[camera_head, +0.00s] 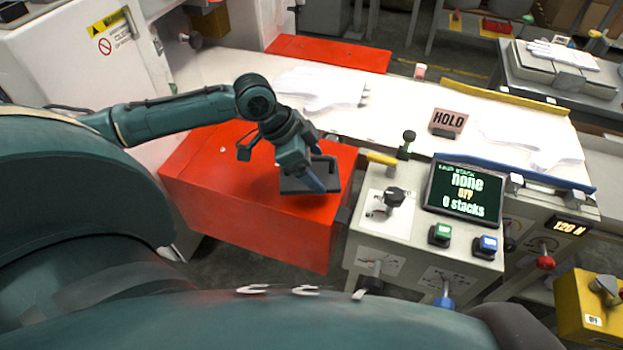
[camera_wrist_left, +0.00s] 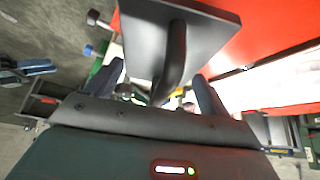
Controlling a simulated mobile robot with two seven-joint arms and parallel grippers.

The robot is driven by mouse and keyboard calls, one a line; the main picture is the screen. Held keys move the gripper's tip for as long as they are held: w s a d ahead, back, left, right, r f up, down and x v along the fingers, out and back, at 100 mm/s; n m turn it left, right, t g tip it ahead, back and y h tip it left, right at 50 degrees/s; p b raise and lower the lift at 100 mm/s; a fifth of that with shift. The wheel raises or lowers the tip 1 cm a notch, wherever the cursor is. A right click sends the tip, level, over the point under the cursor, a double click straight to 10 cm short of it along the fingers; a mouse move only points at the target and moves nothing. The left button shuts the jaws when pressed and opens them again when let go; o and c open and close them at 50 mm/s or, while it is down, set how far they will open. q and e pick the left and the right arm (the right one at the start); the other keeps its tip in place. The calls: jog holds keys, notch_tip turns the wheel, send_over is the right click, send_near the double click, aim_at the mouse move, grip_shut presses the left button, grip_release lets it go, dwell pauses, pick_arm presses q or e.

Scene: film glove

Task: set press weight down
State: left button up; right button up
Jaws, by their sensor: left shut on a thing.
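The press weight (camera_head: 291,187) is a dark grey plate with an arched handle. It is over the right part of the red bench top (camera_head: 215,165), lying on it or just above it; I cannot tell which. In the left wrist view the weight (camera_wrist_left: 208,35) fills the top centre, with its handle running down between the fingers. My left gripper (camera_head: 313,182) reaches down from above and is shut on the handle; its fingers also show in the left wrist view (camera_wrist_left: 160,85). The gripper hides part of the weight. My right gripper is not in view.
A control console (camera_head: 372,233) with a screen (camera_head: 465,190) stands right of the red bench. The red top's left part is clear.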

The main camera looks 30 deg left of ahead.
pick_arm(q)
jog(key=shift+f, duration=2.55)
jog(key=shift+f, duration=0.1)
jog(key=o, duration=1.4)
jog(key=shift+f, duration=0.15)
jog(key=shift+c, duration=0.2)
jog(key=v, duration=1.2)
jog(key=shift+r+p, duration=0.2)
jog(key=shift+p, duration=0.1)
